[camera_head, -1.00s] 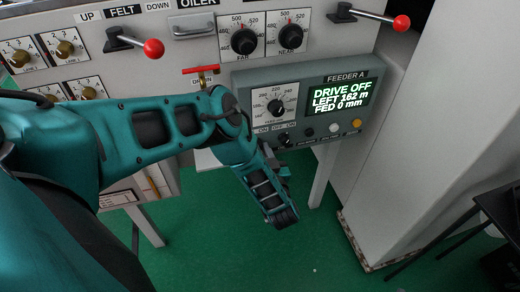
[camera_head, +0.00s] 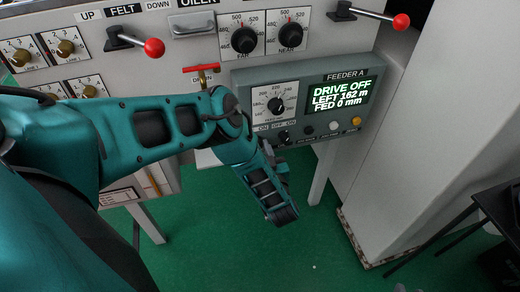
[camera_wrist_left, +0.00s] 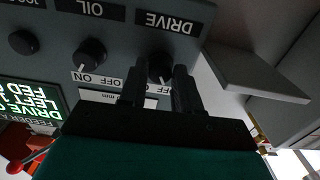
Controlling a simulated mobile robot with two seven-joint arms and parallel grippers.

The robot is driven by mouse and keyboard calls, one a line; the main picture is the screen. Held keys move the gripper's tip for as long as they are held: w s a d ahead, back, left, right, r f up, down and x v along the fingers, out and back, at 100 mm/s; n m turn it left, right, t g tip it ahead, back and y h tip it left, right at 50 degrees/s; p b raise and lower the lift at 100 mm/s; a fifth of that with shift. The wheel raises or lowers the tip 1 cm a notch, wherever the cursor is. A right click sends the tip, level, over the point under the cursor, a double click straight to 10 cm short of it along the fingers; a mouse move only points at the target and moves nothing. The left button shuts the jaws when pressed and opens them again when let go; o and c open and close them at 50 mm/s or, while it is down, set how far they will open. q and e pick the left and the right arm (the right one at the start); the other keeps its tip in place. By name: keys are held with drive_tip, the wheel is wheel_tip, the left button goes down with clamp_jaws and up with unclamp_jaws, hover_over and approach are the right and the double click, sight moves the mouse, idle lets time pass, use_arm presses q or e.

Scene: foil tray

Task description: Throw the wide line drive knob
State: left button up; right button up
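The feeder A panel (camera_head: 300,75) is grey-green, and its display (camera_head: 340,93) reads DRIVE OFF, LEFT 162 m, FED 0 mm. The black drive knob (camera_wrist_left: 160,67) shows in the left wrist view beside the DRIVE label, which appears upside down. In the head view my arm hides this knob. My left gripper (camera_wrist_left: 159,92) is open, with its two dark fingers pointing at the panel and the knob between their tips. I cannot tell whether either finger touches the knob. My right gripper is not in view.
The black oil knob (camera_wrist_left: 90,52) is close beside the fingers, left of the drive knob in the wrist view. A large dial (camera_head: 276,105) sits above. White (camera_head: 334,126) and yellow (camera_head: 356,121) buttons are to the right. A red-handled valve (camera_head: 201,69) is near my arm.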

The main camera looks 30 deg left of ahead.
use_arm(q)
drive_tip(key=o, duration=0.4)
drive_tip(key=p+v, duration=0.3)
drive_tip(key=v, duration=1)
drive_tip(key=shift+a, duration=0.1)
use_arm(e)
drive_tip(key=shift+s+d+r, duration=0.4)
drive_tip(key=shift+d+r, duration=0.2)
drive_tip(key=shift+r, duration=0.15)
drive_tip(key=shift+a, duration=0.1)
